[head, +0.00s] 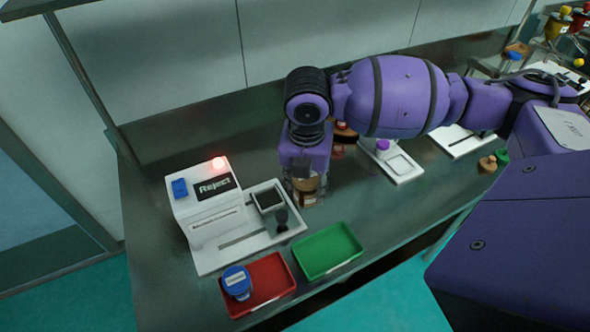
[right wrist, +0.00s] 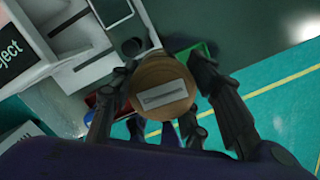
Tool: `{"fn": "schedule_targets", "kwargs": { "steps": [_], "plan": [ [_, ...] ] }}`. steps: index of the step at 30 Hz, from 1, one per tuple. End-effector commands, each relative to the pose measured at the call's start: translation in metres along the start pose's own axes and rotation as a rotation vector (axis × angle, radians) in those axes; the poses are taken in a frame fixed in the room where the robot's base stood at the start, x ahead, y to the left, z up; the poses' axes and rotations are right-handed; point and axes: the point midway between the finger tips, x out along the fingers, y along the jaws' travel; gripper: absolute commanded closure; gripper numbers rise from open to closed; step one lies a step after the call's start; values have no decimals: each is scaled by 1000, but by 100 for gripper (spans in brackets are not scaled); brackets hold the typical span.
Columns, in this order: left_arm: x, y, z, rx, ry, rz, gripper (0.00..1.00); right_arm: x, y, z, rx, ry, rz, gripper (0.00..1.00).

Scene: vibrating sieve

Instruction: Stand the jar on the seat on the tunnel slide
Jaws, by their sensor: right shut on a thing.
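A jar with a tan lid (head: 305,184) and a brownish body is between the fingers of my right gripper (head: 303,192). In the right wrist view its round tan lid (right wrist: 163,80), with a pale label strip, faces the camera and the fingers (right wrist: 160,98) close on both sides of it. The jar looks upright, just right of the slide. The tunnel machine (head: 205,208) is white with a "Reject" sign. Its slide (head: 240,247) carries a dark square plate in a pale frame, seemingly the seat (head: 267,197), with nothing standing on it. My left gripper is out of view.
A red tray (head: 262,303) holds a blue-lidded jar (head: 237,282). A green tray (head: 328,250) beside it is empty. A black knob (head: 282,216) stands on the slide near the seat. A white device (head: 397,163) lies to the right. A red lamp glows atop the machine.

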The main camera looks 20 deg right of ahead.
Motion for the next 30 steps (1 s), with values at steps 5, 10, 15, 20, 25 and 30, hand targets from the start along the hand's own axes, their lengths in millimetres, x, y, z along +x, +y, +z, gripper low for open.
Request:
{"fn": "schedule_targets", "kwargs": {
  "steps": [5,10,15,20,25,30],
  "plan": [
    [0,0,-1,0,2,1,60,4,8,6,-79,-2,13,86],
    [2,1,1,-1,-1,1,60,22,40,22,-83,0,15,86],
    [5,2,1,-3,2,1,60,44,76,42,-82,0,14,86],
    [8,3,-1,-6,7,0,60,76,98,52,-81,2,10,86],
    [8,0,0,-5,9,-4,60,96,113,60,-81,-2,12,86],
    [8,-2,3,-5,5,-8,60,104,119,62,-81,-2,13,86]
  ]
}}
